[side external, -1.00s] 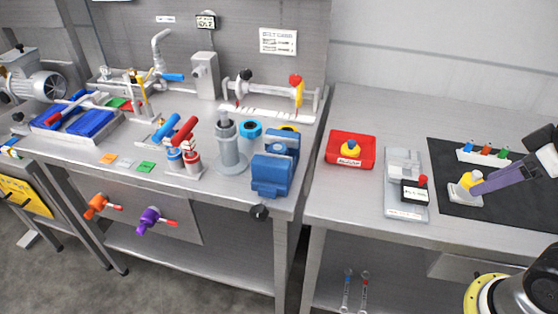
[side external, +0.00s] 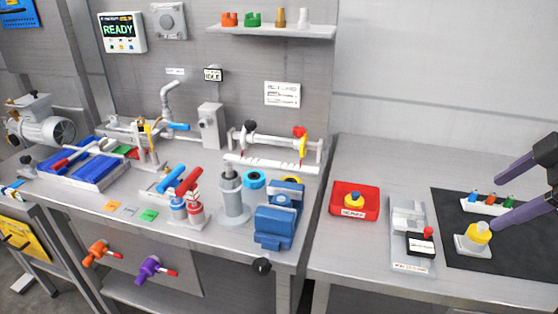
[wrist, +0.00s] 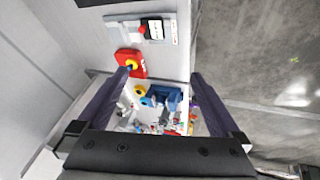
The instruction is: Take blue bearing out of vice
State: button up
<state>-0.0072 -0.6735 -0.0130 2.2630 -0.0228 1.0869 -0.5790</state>
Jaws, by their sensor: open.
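The blue vice (side external: 275,228) stands near the right front edge of the left bench. It shows small between my fingers in the wrist view (wrist: 172,99). A blue ring-shaped bearing (side external: 255,180) shows behind and left of the vice; a yellow ring (side external: 292,181) shows partly behind it. I cannot make out a bearing between the vice jaws. My gripper (side external: 494,194) is open and empty, its two purple fingers apart above the black mat at the right, well away from the vice. In the wrist view my gripper (wrist: 158,76) points towards the benches.
A red tray (side external: 348,214) with a yellow and blue piece and a grey fixture (side external: 410,250) lie between the vice and the black mat (side external: 455,207). A grey post (side external: 232,205) stands left of the vice. A shelf (side external: 270,32) is on the wall.

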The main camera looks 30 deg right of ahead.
jog(key=w+a+r+n, duration=0.2)
jog(key=w+r+n, duration=0.65)
jog(key=w, duration=0.25)
jog(key=n+g+h, duration=0.1)
jog(key=n+g, duration=0.4)
jog(key=n, duration=0.5)
send_over(281, 199)
jog(key=a, duration=0.1)
notch_tip(281, 199, down, 15)
jog(key=shift+m, duration=0.25)
jog(key=f, duration=0.9)
jog(key=d+f, duration=0.1)
jog(key=f, duration=0.3)
jog(key=shift+f, duration=0.4)
grip_shut()
jog(key=shift+r, duration=0.15)
